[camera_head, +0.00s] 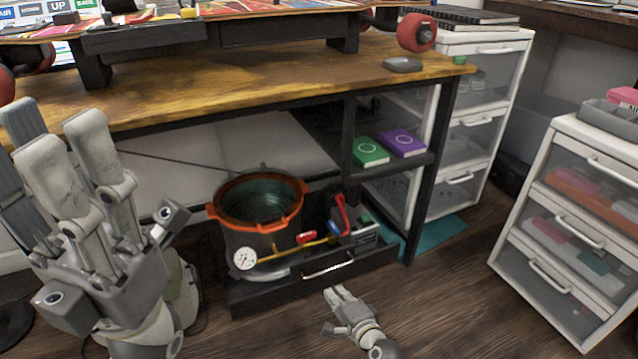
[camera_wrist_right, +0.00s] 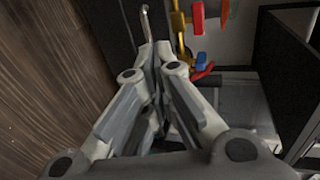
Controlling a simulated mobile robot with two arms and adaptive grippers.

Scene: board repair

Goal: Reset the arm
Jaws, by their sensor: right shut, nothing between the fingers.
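My right gripper (camera_head: 333,293) is low in front of the open drawer (camera_head: 270,297) under the workbench. Its fingers are shut and empty, just below the drawer's metal handle (camera_head: 327,270), and look apart from it. In the right wrist view the shut fingers (camera_wrist_right: 157,52) point towards the handle (camera_wrist_right: 146,22). My left gripper (camera_head: 62,135) is raised at the left of the head view, fingers up, in front of the bench. Its fingers overlap from this angle, so its opening is unclear. I see nothing in it.
The drawer holds a dark pot (camera_head: 243,237) with an orange rim and a gauge assembly (camera_head: 245,259) with coloured valves. Green (camera_head: 369,153) and purple (camera_head: 402,143) boxes sit on a shelf. White drawer units (camera_head: 585,130) stand at the right.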

